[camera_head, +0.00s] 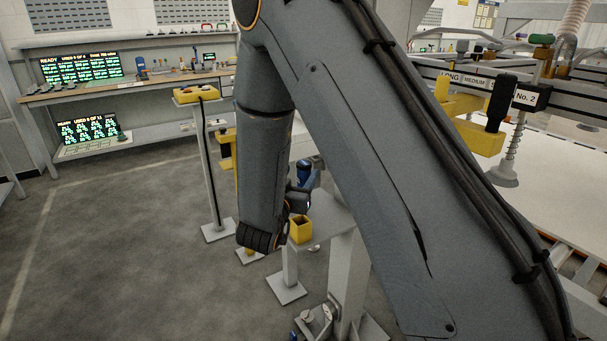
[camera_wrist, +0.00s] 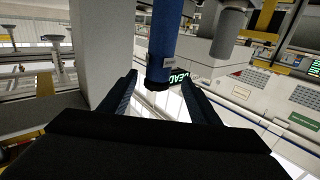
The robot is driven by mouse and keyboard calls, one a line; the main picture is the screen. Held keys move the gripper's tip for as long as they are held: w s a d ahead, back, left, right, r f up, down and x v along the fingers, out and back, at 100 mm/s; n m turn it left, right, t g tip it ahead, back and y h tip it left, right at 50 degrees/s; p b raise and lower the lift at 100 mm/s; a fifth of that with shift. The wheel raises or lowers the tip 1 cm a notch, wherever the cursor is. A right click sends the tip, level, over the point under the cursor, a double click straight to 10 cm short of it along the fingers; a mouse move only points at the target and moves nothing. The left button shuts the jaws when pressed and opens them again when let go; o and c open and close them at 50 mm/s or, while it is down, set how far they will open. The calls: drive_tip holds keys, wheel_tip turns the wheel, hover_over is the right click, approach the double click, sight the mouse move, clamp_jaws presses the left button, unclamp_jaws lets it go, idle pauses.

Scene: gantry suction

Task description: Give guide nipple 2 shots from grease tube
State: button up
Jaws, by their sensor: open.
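A blue tube with a dark end (camera_wrist: 163,45), which looks like the grease tube, reaches down from the top of the wrist view. Its dark end shows between the two fingers of my gripper (camera_wrist: 160,82), which is open, with a gap on each side of the tube. In the head view a small blue part (camera_head: 304,172) shows just right of my forearm, above a yellow open-topped holder (camera_head: 301,229). My arm hides most of the gripper there. I cannot make out the guide nipple in either view.
A post with a yellow top (camera_head: 197,94) stands left of my arm. A workbench (camera_head: 130,88) with lit displays is at the back left. The left floor is clear.

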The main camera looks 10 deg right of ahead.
drive_tip(key=shift+w+d+r, duration=0.3)
drive_tip(key=shift+w+r, duration=0.05)
drive_tip(key=shift+w, duration=0.05)
drive_tip(key=p+x, duration=0.2)
drive_tip(key=x, duration=0.5)
drive_tip(key=shift+d+r+p, duration=0.15)
drive_tip(key=shift+r+p, duration=0.05)
drive_tip(key=shift+p, duration=0.1)
drive_tip(key=shift+s, duration=0.15)
clamp_jaws()
